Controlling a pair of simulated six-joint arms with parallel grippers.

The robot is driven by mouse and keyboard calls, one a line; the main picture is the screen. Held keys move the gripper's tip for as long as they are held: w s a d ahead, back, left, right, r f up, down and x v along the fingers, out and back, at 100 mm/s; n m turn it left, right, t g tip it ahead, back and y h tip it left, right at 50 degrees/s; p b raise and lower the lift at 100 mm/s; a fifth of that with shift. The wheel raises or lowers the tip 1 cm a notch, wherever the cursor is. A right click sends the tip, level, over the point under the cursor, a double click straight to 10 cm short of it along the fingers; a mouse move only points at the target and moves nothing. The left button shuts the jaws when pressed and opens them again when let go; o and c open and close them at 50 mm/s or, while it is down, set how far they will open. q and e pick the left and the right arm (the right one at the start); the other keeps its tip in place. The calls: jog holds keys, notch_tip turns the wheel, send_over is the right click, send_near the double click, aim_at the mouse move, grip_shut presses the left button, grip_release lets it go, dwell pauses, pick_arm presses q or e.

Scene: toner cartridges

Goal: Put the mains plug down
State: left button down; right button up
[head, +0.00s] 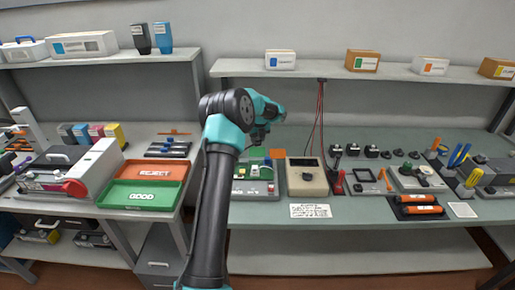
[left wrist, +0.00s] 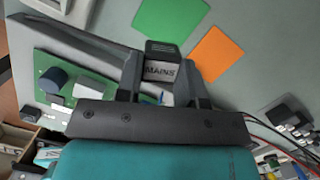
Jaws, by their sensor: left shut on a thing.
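The mains plug (left wrist: 161,70) is a dark block with a label reading MAINS. In the left wrist view it sits between the two fingers of my left gripper (left wrist: 163,82), which is shut on it. In the head view my left gripper (head: 259,137) hangs over the back of the bench, and I cannot make out the plug clearly there. A green square (left wrist: 171,19) and an orange square (left wrist: 217,55) lie flat on the bench just beyond the plug. I cannot tell how high the plug is above the bench. My right gripper is not in view.
A circuit board fixture (head: 255,188) lies below the gripper in the head view, with a beige meter (head: 306,177) to its right. Red leads (head: 320,115) hang behind the meter. Several black plugs and adapters stand farther right. REJECT (head: 150,171) and GOOD (head: 143,195) trays are left.

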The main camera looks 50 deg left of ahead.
aim_at(258, 145)
pick_arm(q)
jog(key=shift+f, duration=2.5)
jog(key=shift+f, duration=0.15)
jog(key=c, duration=0.7)
grip_release()
jog(key=shift+c, duration=0.2)
notch_tip(258, 145, up, 12)
jog(key=d, duration=0.2)
jog(key=shift+s+d, duration=0.15)
jog(key=shift+s, duration=0.25)
